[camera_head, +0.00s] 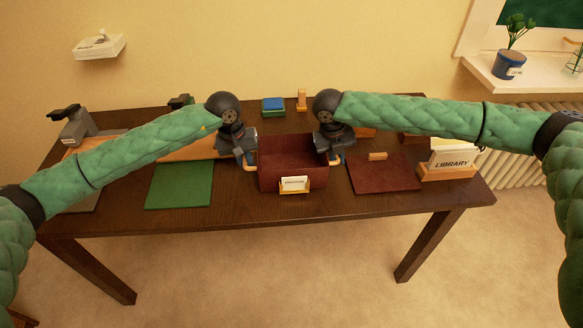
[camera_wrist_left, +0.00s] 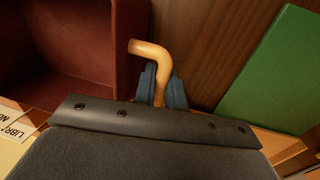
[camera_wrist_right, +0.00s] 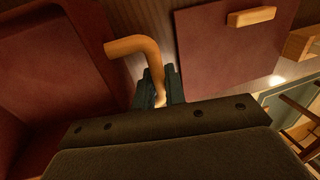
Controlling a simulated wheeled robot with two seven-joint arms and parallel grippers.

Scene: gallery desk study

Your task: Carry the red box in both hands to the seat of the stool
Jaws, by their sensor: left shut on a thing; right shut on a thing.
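The open red box (camera_head: 293,178) is at the middle of the dark wooden desk (camera_head: 240,217), with a white label on its front. It looks upright; I cannot tell whether it touches the desk. My left gripper (camera_head: 248,160) is shut on the tan handle on the box's left side, and the left wrist view shows this handle (camera_wrist_left: 150,50) between the fingers. My right gripper (camera_head: 335,157) is shut on the right-side handle (camera_wrist_right: 135,45), which shows between the fingers in the right wrist view. I cannot make out the stool's seat for certain.
A green mat (camera_head: 180,186) lies left of the box. A dark red panel (camera_head: 384,177) with a wooden grip lies to its right. A library sign holder (camera_head: 448,164) stands at the right end. The carpet (camera_head: 290,270) in front is clear.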

